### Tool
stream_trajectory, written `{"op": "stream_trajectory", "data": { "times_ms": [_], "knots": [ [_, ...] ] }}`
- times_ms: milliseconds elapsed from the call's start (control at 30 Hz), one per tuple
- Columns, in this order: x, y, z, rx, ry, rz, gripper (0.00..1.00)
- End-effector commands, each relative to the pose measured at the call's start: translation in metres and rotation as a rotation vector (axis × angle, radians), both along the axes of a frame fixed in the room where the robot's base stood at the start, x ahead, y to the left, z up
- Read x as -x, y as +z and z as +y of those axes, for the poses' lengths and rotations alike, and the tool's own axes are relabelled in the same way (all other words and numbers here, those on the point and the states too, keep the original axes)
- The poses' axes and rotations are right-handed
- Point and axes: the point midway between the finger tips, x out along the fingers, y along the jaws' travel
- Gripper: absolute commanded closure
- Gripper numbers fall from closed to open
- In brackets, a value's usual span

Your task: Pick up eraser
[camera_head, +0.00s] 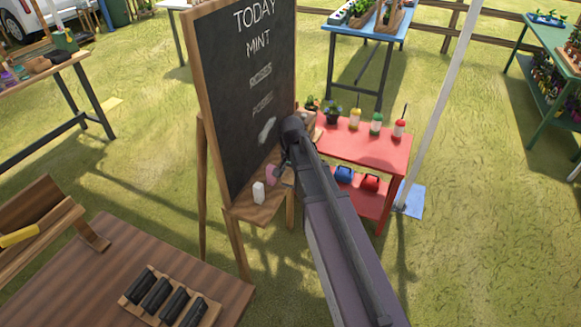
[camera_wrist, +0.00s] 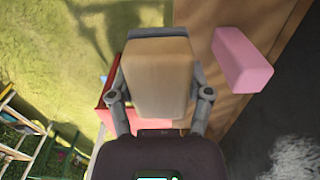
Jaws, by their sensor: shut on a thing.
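My gripper (camera_wrist: 160,92) is shut on the eraser (camera_wrist: 157,75), a tan wooden block with a grey edge at its far end, in the wrist view. The fingers press on its two sides. In the head view my gripper (camera_head: 287,176) is at the right end of the chalkboard's ledge (camera_head: 250,212), and my arm hides most or all of the eraser there. I cannot tell whether the eraser touches the ledge. A pink block (camera_wrist: 243,60) is just right of the eraser in the wrist view; it also shows on the ledge in the head view (camera_head: 271,175).
A white block (camera_head: 258,192) stands on the ledge left of the pink one. The chalkboard (camera_head: 235,110) rises close behind. A red table (camera_head: 365,145) with bottles and pots is to the right. A brown table (camera_head: 120,260) is at the front left. Open grass lies between.

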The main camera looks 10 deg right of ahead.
Motion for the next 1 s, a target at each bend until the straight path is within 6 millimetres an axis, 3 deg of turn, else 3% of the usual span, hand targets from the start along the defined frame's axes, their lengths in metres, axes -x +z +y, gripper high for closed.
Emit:
{"op": "stream_trajectory", "data": {
  "times_ms": [167,700,733,833,1000],
  "knots": [
    [0.0080,0.0008,0.0009,0.000,0.000,0.000,0.83],
    [0.0080,0.0008,0.0010,0.000,0.000,0.000,0.83],
    [0.0080,0.0008,0.0010,0.000,0.000,0.000,0.41],
    [0.0079,0.0008,0.0009,0.000,0.000,0.000,0.71],
    [0.0080,0.0008,0.0010,0.000,0.000,0.000,0.73]
  ]
}}
